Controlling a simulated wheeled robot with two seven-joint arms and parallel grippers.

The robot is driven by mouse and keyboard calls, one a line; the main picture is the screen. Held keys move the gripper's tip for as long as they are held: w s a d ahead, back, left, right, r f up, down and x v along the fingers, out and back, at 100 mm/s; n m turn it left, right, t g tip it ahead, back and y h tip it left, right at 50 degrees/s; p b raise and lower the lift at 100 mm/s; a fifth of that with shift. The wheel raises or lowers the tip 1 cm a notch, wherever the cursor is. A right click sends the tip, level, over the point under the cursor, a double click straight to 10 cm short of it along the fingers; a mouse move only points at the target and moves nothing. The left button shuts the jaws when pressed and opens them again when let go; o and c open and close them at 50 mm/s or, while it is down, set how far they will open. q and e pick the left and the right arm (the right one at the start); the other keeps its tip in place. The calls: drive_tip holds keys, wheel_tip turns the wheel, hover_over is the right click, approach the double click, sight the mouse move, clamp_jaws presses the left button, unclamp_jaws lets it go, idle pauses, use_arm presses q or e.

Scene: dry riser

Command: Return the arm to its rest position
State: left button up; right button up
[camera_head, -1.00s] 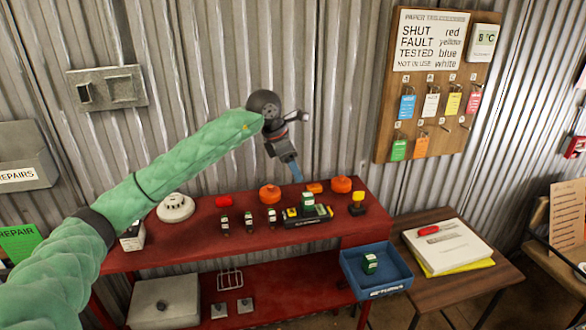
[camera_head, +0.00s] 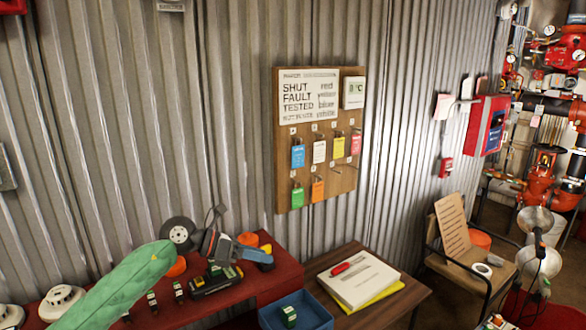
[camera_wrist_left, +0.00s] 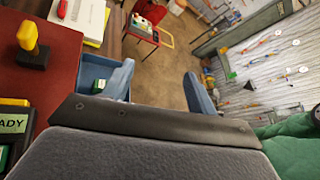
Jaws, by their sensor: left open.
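My left arm in its green quilted sleeve (camera_head: 120,290) comes in from the lower left of the head view. My left gripper (camera_head: 258,256) is over the back of the red workbench (camera_head: 270,284), with its blue fingers pointing right. In the left wrist view the two blue fingers of the left gripper (camera_wrist_left: 158,90) stand wide apart. Nothing is between them. The gripper hides part of the bench top and the orange items behind it. My right gripper is in neither view now.
A black-and-yellow charger (camera_head: 215,281) with a green battery lies on the bench below the gripper. A blue tray (camera_head: 318,318) holds a green battery (camera_head: 289,314). A wooden side table (camera_head: 385,306) carries papers. The tag board (camera_head: 292,130) hangs on the corrugated wall. A chair (camera_head: 470,272) stands right.

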use_arm(q)
drive_tip(key=s+d+r+n+t+h, duration=0.35)
drive_tip(key=n+t+h, duration=0.3)
drive_tip(key=n, duration=0.25)
drive_tip(key=s+a+f+n+t+y, duration=0.4)
drive_tip(key=a+f+n+y, duration=0.5)
drive_tip(key=n, duration=0.6)
drive_tip(key=s+a+f+n+t+y, duration=0.35)
drive_tip(key=a+f+n+y, duration=0.25)
drive_tip(key=f+n+y, duration=0.75)
drive_tip(key=s+f+n+g+h, duration=0.15)
drive_tip(key=s+f+g, duration=0.3)
drive_tip(key=s, duration=0.45)
drive_tip(key=s+f+n+g, duration=0.3)
drive_tip(key=s+f+g, duration=0.15)
drive_tip(key=s, duration=0.45)
drive_tip(key=s+f+n+g+h, duration=0.1)
drive_tip(key=s+f+n+g, duration=0.25)
drive_tip(key=s+f, duration=0.6)
drive_tip(key=f, duration=1.1)
drive_tip(key=s+d+f+g, duration=0.1)
drive_tip(key=s+f, duration=0.1)
drive_tip(key=f, duration=1.1)
drive_tip(key=s+d+f+g, duration=0.1)
drive_tip(key=s+f, duration=0.1)
drive_tip(key=f, duration=1.1)
drive_tip(key=shift+s+d+f+m+h, duration=0.2)
drive_tip(key=shift+s+m+h, duration=0.15)
drive_tip(key=shift+m, duration=0.1)
